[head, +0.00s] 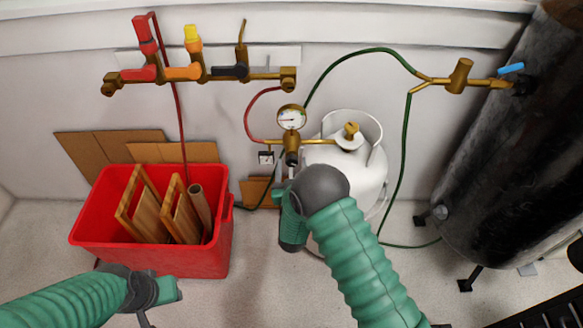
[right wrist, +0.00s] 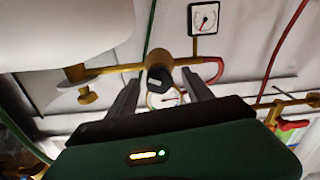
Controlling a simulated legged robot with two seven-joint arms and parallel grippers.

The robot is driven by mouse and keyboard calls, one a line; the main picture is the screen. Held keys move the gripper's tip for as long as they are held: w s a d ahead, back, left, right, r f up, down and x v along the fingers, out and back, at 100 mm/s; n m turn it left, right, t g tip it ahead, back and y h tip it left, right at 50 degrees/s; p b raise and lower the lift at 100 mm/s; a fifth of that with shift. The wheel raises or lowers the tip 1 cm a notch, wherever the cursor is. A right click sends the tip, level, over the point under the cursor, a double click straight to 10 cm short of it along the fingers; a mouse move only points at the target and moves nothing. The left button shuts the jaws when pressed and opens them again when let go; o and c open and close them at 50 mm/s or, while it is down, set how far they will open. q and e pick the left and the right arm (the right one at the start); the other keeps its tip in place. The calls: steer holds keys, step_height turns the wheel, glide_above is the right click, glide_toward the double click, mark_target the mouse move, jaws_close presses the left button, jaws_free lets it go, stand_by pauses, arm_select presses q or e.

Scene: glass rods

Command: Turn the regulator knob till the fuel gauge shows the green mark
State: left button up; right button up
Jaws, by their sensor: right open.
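The brass regulator (head: 291,141) sits on the line left of the white gas tank, with a round white gauge (head: 291,117) on top. In the right wrist view the regulator's dark knob (right wrist: 158,82) has a pale mark and lies between and just beyond the finger ends. My right gripper (right wrist: 161,76) is open around the knob's line; contact is not clear. The round gauge (right wrist: 166,99) is partly hidden there. A small square gauge (right wrist: 205,18) with a red needle also shows; its head-view face (head: 266,157) is too small to read. My left gripper (head: 160,290) is low left, away from the regulator.
The white tank (head: 355,170) stands close right of the regulator. A red crate (head: 150,255) with wooden pieces is at left. Coloured valves (head: 185,72) line the wall above. Red and green hoses (head: 404,150) run nearby. A dark cylinder (head: 480,150) stands at right.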

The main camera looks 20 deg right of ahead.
steer(key=shift+w+d, duration=0.15)
jaws_close()
stand_by(0.4)
